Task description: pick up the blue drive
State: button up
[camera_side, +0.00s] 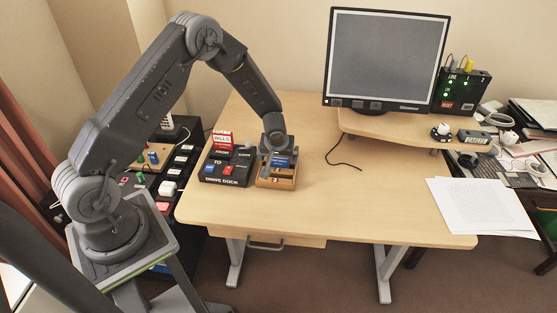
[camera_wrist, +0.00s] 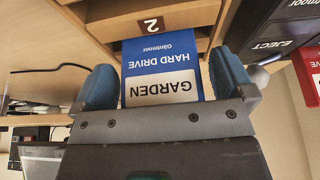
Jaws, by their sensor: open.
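The blue drive (camera_wrist: 162,69) shows in the wrist view, with a white label reading GARDEN and the words HARD DRIVE. It sticks out of a wooden slot marked 2. My gripper (camera_wrist: 164,85) is open, with one blue-padded finger on each side of the drive. The left finger is close to the drive's edge, and a gap shows at the right finger; I cannot tell whether either touches. In the side view my gripper (camera_side: 277,160) is at the wooden rack (camera_side: 275,183), and the drive's blue top (camera_side: 282,162) is partly hidden by it.
The black drive dock (camera_side: 226,181) stands just left of the rack, with red and blue parts on it. A red box marked BILLS (camera_side: 221,140) is behind it. A monitor (camera_side: 387,55) stands on a riser at the back right. The desk (camera_side: 350,210) right of the rack is clear.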

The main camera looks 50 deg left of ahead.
jog(key=shift+c, duration=0.5)
jog(key=c, duration=0.9)
jog(key=shift+r, duration=0.5)
jog(key=r, duration=0.3)
jog(key=shift+s+a+r, duration=0.1)
jog(key=shift+a+r, duration=0.15)
jog(key=shift+r, duration=0.05)
jog(key=s+a+r, duration=0.6)
jog(key=s+a, duration=0.1)
jog(key=a, duration=0.1)
jog(key=shift+s+a+f, duration=1.4)
jog(key=shift+s+f, duration=0.1)
jog(key=shift+s, duration=0.1)
jog(key=shift+s+a+f, duration=1.4)
jog(key=shift+s+f, duration=0.1)
jog(key=shift+s, duration=0.1)
